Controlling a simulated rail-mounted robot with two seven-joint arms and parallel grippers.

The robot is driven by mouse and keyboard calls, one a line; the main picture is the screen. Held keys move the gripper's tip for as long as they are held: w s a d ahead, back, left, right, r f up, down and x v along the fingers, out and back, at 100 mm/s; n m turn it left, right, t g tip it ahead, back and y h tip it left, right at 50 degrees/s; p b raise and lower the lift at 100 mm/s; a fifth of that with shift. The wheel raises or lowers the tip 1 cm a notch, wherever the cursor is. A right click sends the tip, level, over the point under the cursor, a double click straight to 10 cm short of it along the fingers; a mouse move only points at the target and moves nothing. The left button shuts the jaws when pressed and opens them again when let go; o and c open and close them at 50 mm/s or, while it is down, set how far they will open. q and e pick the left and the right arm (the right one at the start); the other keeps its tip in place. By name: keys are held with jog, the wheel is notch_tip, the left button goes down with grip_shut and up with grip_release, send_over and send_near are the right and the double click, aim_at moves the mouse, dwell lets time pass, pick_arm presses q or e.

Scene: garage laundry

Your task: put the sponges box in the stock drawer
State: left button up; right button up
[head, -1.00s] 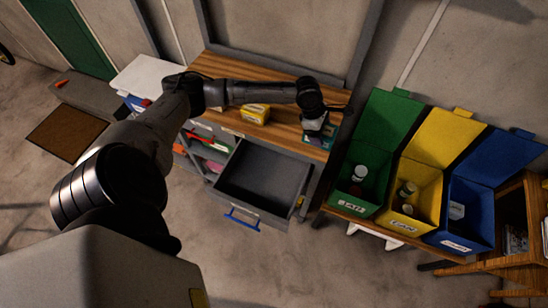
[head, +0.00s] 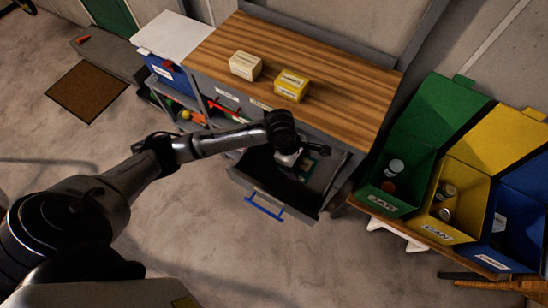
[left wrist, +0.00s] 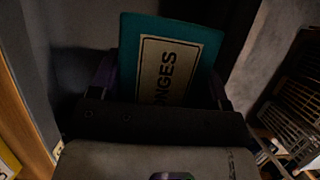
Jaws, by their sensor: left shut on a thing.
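The sponges box is teal with a pale label ending in "NGES" in the left wrist view (left wrist: 168,62). A small part of it shows in the head view (head: 303,173). My left gripper (head: 299,163) is shut on it, with its fingers at the box's two sides in the left wrist view. Gripper and box are at the open stock drawer (head: 299,208), over or inside its right part. I cannot tell whether the box touches the drawer floor. The drawer is dark grey with a blue handle (head: 264,207). My right gripper is not in view.
A cream box (head: 245,65) and a yellow box (head: 291,86) stand on the wooden bench top (head: 345,85) above the drawer. Green (head: 397,180), yellow (head: 441,205) and blue (head: 499,238) bins stand to the right. A shelf with several small items lies left of the drawer.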

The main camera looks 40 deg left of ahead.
pick_arm(q)
jog(key=a+f+b, duration=0.1)
jog(key=a+f, duration=0.1)
jog(key=a, duration=0.1)
jog(key=a+f+b, duration=0.1)
jog(key=a+f, duration=0.1)
jog(key=a, duration=0.2)
jog(key=a+f, duration=0.2)
jog(key=a, duration=0.2)
jog(key=shift+s+a+f+b, duration=0.1)
jog(key=shift+s+f+b, duration=0.15)
jog(key=shift+f+b, duration=0.9)
jog(key=shift+f, duration=1.3)
jog(key=shift+r, duration=0.1)
jog(key=o, duration=1)
jog(key=shift+p+v, duration=1.6)
jog(key=shift+v, duration=4.35)
